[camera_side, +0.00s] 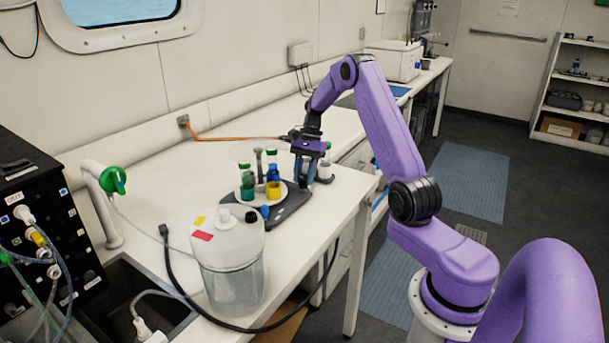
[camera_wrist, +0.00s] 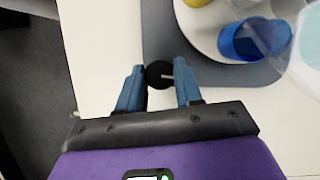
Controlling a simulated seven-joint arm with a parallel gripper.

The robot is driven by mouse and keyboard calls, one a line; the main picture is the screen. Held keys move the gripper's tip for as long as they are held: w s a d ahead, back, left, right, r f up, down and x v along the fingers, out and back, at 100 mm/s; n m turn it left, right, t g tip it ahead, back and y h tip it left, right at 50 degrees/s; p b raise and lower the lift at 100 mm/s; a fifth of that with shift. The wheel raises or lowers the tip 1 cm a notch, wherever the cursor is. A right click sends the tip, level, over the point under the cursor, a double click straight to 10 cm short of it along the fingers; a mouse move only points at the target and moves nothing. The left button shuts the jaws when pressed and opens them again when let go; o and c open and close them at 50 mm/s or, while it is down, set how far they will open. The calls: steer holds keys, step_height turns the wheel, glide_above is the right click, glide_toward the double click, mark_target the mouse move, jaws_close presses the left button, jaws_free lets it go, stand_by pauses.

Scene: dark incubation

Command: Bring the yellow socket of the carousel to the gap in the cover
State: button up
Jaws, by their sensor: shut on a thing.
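The carousel is a white disc (camera_side: 259,198) on a dark grey base (camera_side: 290,212); the disc also shows in the wrist view (camera_wrist: 208,50). Its yellow socket (camera_side: 273,190) is at the front right of the disc in the side view, and something yellow (camera_wrist: 196,2) is cut off at the top of the wrist view. A clear, faint cover (camera_wrist: 280,45) seems to lie over part of the disc; its gap cannot be made out. My gripper (camera_wrist: 160,72) is shut on a black round knob (camera_wrist: 158,76) with a pale mark, at the base's edge.
Green (camera_side: 247,182) and blue (camera_side: 272,173) vessels stand on the carousel; a blue cup (camera_wrist: 240,42) shows close up. A clear jug with white top (camera_side: 228,240) stands in front. A black hose (camera_side: 310,305) curves around it. The bench behind is mostly clear.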

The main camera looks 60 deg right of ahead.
steer(key=shift+d+n, duration=0.1)
steer(key=shift+n, duration=0.5)
steer(key=shift+r, duration=0.1)
steer(key=o, duration=1)
steer(key=shift+o, duration=0.2)
steer(key=v, duration=1.7)
steer(key=shift+w, duration=0.35)
steer(key=shift+r, duration=0.15)
